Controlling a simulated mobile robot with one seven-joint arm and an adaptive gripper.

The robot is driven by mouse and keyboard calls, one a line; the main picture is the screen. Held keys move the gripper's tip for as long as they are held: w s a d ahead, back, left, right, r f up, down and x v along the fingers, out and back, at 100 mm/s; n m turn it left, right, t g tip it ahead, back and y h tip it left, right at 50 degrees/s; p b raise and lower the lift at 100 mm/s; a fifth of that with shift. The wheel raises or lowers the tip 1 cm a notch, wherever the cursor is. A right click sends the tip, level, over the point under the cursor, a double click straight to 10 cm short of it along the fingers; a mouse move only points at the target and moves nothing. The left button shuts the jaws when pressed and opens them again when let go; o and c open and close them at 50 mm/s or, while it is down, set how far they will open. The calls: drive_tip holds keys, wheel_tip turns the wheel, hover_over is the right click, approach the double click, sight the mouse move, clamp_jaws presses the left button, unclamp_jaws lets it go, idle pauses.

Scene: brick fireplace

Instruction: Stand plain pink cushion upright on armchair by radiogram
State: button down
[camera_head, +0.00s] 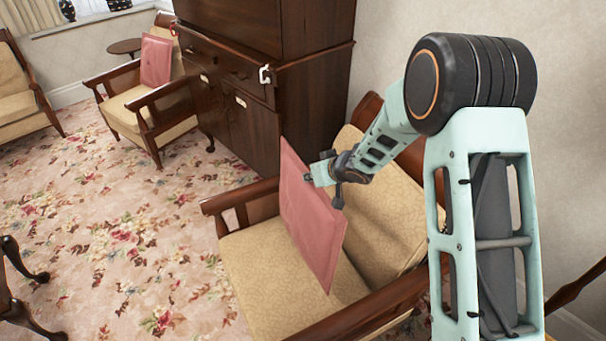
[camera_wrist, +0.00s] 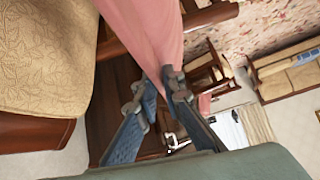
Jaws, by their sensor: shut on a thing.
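A plain pink cushion (camera_head: 312,225) is held upright, slightly tilted, over the near armchair (camera_head: 248,262), which has a patterned beige seat and back and wooden arms. My gripper (camera_head: 312,177) is shut on the cushion's upper edge. In the wrist view the fingers (camera_wrist: 173,78) pinch the pink cloth (camera_wrist: 150,28). The cushion stands edge-on in front of the chair's backrest (camera_head: 385,225), apart from it. I cannot tell whether its lower edge touches the seat. I cannot make out which piece is the radiogram.
A tall dark wooden cabinet (camera_head: 315,100) stands behind the near armchair. Beyond it, another armchair (camera_head: 118,103) holds a pink cushion (camera_head: 156,60). A small round table (camera_head: 124,46) stands at the back. Another beige seat (camera_head: 18,102) is at the left. The flowered carpet (camera_head: 110,220) is open between them.

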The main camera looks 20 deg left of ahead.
drive_tip(key=shift+w+d+f+b, duration=0.2)
drive_tip(key=shift+w+d+f, duration=0.25)
drive_tip(key=shift+f, duration=0.15)
drive_tip(key=shift+w+d+f+b, duration=0.2)
drive_tip(key=shift+w+d+f, duration=0.2)
drive_tip(key=shift+f, duration=0.2)
wheel_tip(320, 180, down, 2)
drive_tip(key=shift+w+d+f+b, duration=0.1)
drive_tip(key=shift+w+d+b, duration=0.05)
drive_tip(key=shift+b, duration=0.6)
drive_tip(key=shift+m+g+y, duration=0.4)
drive_tip(key=shift+g+y, duration=0.1)
drive_tip(key=w+d+p, duration=0.2)
drive_tip(key=p, duration=0.3)
drive_tip(key=w+d+f+p, duration=0.1)
drive_tip(key=w+d+p, duration=0.1)
drive_tip(key=p, duration=0.3)
drive_tip(key=shift+d+f, duration=0.1)
